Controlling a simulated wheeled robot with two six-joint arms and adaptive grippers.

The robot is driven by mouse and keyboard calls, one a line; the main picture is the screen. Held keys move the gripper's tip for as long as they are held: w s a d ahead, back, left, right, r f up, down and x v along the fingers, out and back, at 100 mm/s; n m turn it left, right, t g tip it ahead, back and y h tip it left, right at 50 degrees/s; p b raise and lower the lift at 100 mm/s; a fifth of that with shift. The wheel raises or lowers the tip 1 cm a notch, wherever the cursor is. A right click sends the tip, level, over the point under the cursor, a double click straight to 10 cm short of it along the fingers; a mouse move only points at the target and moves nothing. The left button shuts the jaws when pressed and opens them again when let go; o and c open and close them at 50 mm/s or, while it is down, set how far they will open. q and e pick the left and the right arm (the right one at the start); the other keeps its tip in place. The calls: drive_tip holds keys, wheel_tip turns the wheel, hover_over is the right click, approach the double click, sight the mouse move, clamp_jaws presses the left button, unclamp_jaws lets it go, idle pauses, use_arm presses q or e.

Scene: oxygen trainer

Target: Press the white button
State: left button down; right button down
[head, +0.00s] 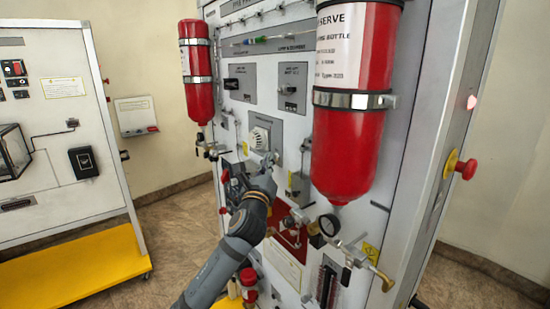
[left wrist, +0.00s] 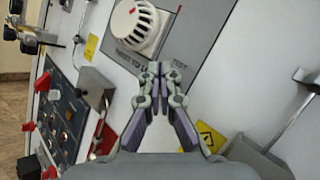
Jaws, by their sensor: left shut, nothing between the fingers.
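A white round ribbed button or knob (head: 260,138) sits on a grey plate (head: 274,125) on the upright panel. In the left wrist view the white button (left wrist: 136,24) is at the top middle, tilted in the picture. My left gripper (head: 270,161) is in front of the panel, just below the white button. In the left wrist view my left gripper (left wrist: 153,70) has its fingertips together and empty, beside the button's lower edge. I cannot tell if the fingertips touch the plate.
A large red bottle (head: 350,110) hangs right of my left gripper, and a smaller red bottle (head: 197,75) is at upper left. A dark switch block (left wrist: 65,115) is left in the wrist view.

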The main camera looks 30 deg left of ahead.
use_arm(q)
drive_tip(key=shift+w+d, duration=0.1)
drive_tip(key=shift+w, duration=0.1)
idle(0.3)
drive_tip(key=shift+s, duration=0.15)
drive_tip(key=shift+s+a, duration=0.3)
drive_tip(key=shift+s, duration=0.3)
drive_tip(key=s, duration=0.1)
drive_tip(key=s+a+b, duration=0.1)
drive_tip(key=s, duration=0.2)
drive_tip(key=shift+s+a, duration=0.3)
drive_tip(key=shift+a, duration=0.1)
idle(0.8)
